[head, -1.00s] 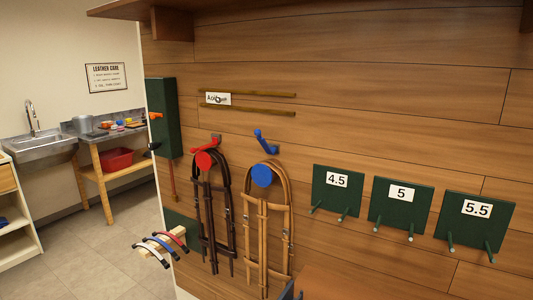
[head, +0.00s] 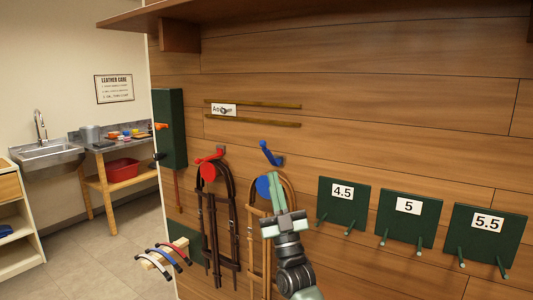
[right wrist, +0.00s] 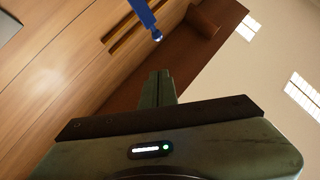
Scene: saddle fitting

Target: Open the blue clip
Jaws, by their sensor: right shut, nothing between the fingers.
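The blue clip is on the wood wall, with its blue lever (head: 270,153) tilted up to the left above a round blue disc (head: 263,187). A tan bridle (head: 252,235) hangs at the disc. My right gripper (head: 276,180) is shut and empty, pointing up in front of the disc's right side and the bridle, with its tips below the lever. In the right wrist view, the shut fingers (right wrist: 158,86) point up toward the blue lever (right wrist: 143,14), apart from it in the picture. My left gripper is not in view.
A red clip (head: 208,157) with a dark bridle (head: 222,215) hangs just left. Green boards marked 4.5 (head: 342,220), 5 (head: 407,233) and 5.5 (head: 485,250), with pegs, are to the right. A wood shelf (head: 350,10) juts out above.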

